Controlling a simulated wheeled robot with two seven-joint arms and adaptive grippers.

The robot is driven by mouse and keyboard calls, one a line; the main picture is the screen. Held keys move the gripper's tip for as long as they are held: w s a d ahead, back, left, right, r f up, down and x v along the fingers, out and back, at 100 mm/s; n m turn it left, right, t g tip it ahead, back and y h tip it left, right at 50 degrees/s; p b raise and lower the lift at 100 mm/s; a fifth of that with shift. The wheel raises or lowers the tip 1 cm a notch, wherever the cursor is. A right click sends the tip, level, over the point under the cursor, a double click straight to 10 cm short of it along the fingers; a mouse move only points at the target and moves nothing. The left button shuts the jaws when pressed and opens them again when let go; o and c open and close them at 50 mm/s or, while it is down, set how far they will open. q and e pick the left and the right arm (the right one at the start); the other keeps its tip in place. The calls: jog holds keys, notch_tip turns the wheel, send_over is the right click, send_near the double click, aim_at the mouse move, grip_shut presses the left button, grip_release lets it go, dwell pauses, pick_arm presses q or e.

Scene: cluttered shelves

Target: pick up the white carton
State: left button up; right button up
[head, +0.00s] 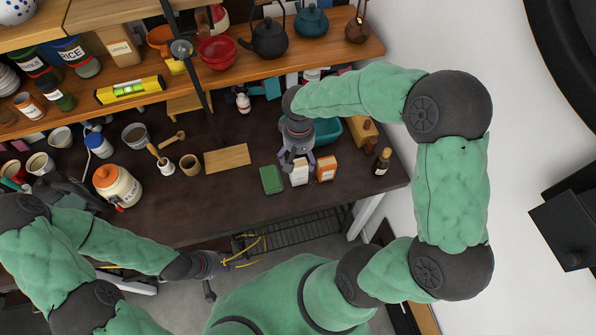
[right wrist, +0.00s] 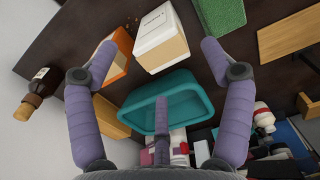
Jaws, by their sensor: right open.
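The white carton (head: 299,174) stands on the dark table, between a green box (head: 271,179) and an orange carton (head: 326,168). My right gripper (head: 294,157) is open, just behind and above the white carton. In the right wrist view, the white carton (right wrist: 161,38) shows between the two spread fingertips of my right gripper (right wrist: 158,46), seemingly beyond them. No contact is visible. The orange carton (right wrist: 118,58) is partly hidden behind one finger. My left gripper (head: 210,265) is low in front of the table, far from the carton; its fingers are unclear.
A teal tub (right wrist: 140,103) lies behind the cartons, below my right gripper. A brown bottle (head: 382,161) stands to the right. A wooden board (head: 227,158) lies to the left. A shelf (head: 150,95) with teapots and jars runs above the back. The table's front strip is clear.

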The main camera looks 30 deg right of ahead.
aim_at(299, 164)
jog(key=shift+w+f, duration=0.15)
jog(key=shift+f, duration=0.35)
notch_tip(299, 164, down, 5)
jog(key=shift+b, duration=0.6)
jog(key=shift+r, duration=0.1)
jog(key=c, duration=1.4)
